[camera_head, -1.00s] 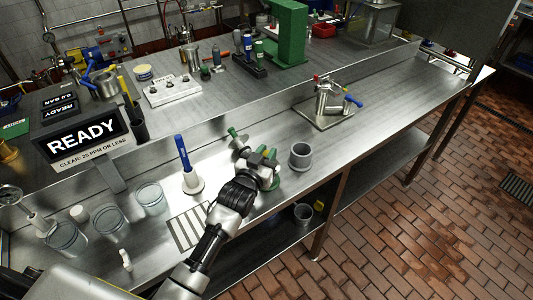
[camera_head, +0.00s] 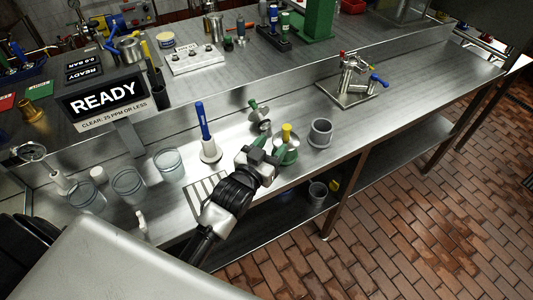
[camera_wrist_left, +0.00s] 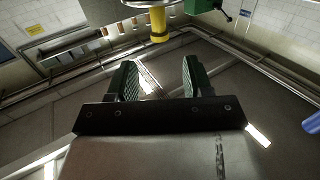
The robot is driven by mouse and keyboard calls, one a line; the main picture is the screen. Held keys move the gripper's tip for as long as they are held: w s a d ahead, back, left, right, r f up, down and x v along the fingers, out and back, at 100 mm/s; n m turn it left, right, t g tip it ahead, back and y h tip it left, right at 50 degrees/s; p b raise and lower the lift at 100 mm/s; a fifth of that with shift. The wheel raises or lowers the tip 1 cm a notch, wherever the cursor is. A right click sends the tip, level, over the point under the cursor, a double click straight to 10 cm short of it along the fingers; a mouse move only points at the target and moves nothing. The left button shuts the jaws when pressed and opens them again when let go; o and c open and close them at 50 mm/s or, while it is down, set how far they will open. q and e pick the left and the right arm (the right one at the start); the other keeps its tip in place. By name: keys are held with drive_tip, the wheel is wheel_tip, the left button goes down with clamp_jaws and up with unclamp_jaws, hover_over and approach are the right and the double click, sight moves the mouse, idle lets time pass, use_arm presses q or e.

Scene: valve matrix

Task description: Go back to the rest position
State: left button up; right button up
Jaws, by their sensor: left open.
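My left gripper (camera_head: 270,146) reaches in over the front part of the steel bench. In the left wrist view its two dark green fingers (camera_wrist_left: 160,80) stand apart with nothing between them. A fitting with a yellow top (camera_head: 286,134) and green body is just beyond the gripper, partly hidden by it. A yellow knob on a metal disc (camera_wrist_left: 158,24) shows ahead of the fingers in the left wrist view. A green-handled metal fitting (camera_head: 259,112) is behind the gripper. My right gripper is not in view.
A grey cup (camera_head: 320,132) stands right of the gripper. A blue-handled tool in a white holder (camera_head: 207,135) and several clear beakers (camera_head: 129,186) are left. A READY sign (camera_head: 105,98) stands behind them. A small valve stand (camera_head: 352,84) is farther right, with bare bench between.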

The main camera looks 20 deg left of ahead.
use_arm(q)
drive_tip(key=s+a+f+g+y, duration=0.1)
drive_tip(key=s+f+g, duration=0.3)
drive_tip(key=s, duration=0.5)
drive_tip(key=s+a+f+g+y, duration=0.1)
drive_tip(key=s+g, duration=0.4)
drive_tip(key=s, duration=0.3)
drive_tip(key=s+f+g, duration=0.3)
drive_tip(key=s+g, duration=0.2)
drive_tip(key=s, duration=0.4)
wheel_tip(320, 180, down, 26)
drive_tip(key=g, duration=0.2)
drive_tip(key=s+a+f, duration=0.3)
drive_tip(key=s+f, duration=1.3)
drive_tip(key=s, duration=0.1)
drive_tip(key=shift+f+m+g+y, duration=0.15)
drive_tip(key=shift+m+g+y, duration=0.15)
drive_tip(key=shift+m+g, duration=0.1)
drive_tip(key=shift+a, duration=0.1)
